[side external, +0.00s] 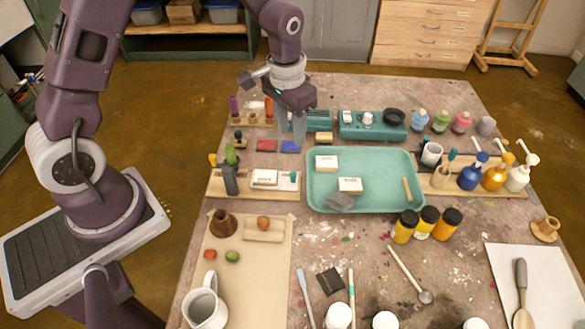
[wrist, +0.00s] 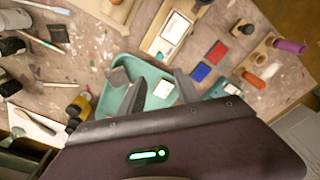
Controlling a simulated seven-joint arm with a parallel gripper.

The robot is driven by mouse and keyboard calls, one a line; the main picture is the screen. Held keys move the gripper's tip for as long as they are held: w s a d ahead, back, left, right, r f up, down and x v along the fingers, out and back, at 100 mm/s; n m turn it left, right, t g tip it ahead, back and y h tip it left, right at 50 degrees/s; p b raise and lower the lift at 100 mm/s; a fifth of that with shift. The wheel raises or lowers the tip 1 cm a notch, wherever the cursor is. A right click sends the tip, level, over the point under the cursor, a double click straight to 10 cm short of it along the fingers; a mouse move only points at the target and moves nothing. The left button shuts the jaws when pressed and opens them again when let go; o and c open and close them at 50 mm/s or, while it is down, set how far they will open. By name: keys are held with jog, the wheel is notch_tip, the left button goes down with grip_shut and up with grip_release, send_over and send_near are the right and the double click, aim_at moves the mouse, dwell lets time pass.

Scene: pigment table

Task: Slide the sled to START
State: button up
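No part is legibly marked START, and I cannot tell for sure which thing is the sled. A wooden board (side external: 212,184) at the left of the table carries a dark grey upright block (side external: 230,180) with a green top and a framed white plate (side external: 265,177). The board also shows in the wrist view (wrist: 153,42). A long teal unit (side external: 355,131) with a white knob and a black bowl stands at the back. My gripper (side external: 292,128) is open and empty above the table, near the red pad (side external: 266,146) and blue pad (side external: 290,146). Its fingers (wrist: 160,92) show apart in the wrist view.
A teal tray (side external: 385,200) with pale blocks and a grey lump lies right of the board. A wooden rack (side external: 252,121) with colored sticks is at the back left. Paint bottles (side external: 496,173) stand at right. Jars, a pitcher (side external: 206,304) and tools lie in front.

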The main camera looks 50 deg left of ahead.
aim_at(292, 173)
jog(key=shift+g, duration=0.4)
jog(key=f, duration=1.3)
jog(key=shift+w+f, duration=0.4)
jog(key=shift+c, duration=0.2)
grip_shut()
jog(key=shift+r, duration=0.1)
jog(key=shift+s+a, duration=0.1)
jog(key=shift+a, duration=0.05)
